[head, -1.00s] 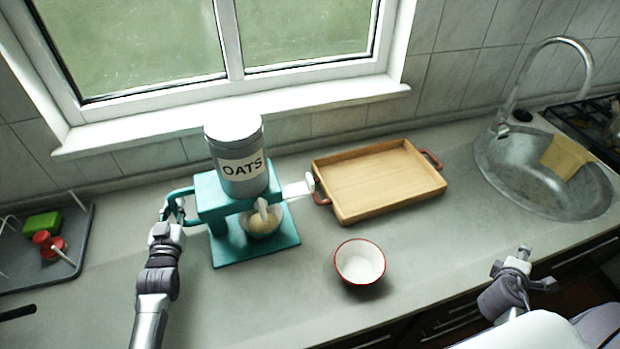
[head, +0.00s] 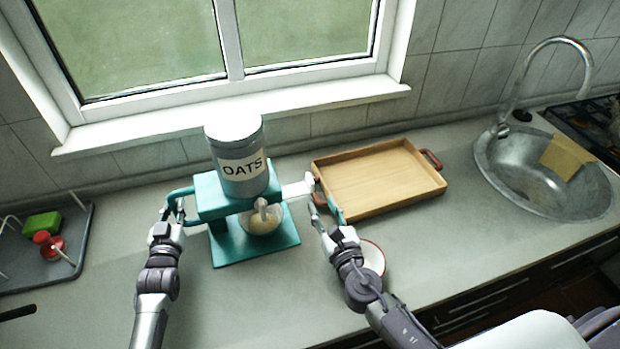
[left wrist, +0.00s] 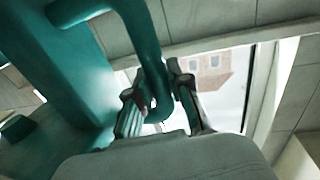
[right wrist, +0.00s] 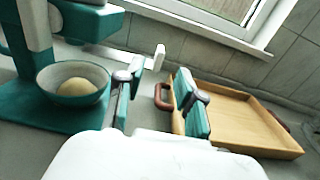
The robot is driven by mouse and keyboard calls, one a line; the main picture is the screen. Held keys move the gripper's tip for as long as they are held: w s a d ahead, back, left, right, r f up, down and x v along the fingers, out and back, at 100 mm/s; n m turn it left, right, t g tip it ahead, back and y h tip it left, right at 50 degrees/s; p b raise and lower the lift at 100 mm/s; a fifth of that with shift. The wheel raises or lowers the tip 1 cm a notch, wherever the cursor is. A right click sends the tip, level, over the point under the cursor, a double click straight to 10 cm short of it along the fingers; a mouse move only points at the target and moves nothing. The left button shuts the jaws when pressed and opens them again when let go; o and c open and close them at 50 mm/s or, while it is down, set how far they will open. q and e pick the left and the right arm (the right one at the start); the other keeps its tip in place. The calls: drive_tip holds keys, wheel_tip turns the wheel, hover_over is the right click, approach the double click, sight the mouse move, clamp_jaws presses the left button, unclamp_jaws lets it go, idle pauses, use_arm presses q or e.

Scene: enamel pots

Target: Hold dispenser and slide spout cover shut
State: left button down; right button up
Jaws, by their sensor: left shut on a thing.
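The teal dispenser (head: 220,205) stands on the counter with a grey OATS canister (head: 239,165) on top. My left gripper (head: 174,207) is shut on its teal side handle, which also shows between the fingers in the left wrist view (left wrist: 152,60). The white spout cover (head: 297,189) sticks out to the right of the dispenser; its upright end tab shows in the right wrist view (right wrist: 159,57). My right gripper (head: 327,205) is open, close to the tab, with nothing between its fingers. A bowl with oats (right wrist: 72,84) stands under the spout on the teal base.
A wooden tray (head: 385,205) with red handles lies right of the spout cover, close to my right gripper. A red-rimmed white bowl (head: 374,257) is partly hidden behind my right arm. A sink (head: 485,160) is at the right, a grey rack (head: 75,255) at the left.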

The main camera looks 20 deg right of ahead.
sight(313, 185)
drive_tip(key=w, duration=1)
drive_tip(key=shift+w+a, duration=0.1)
drive_tip(key=shift+w, duration=0.05)
clamp_jaws()
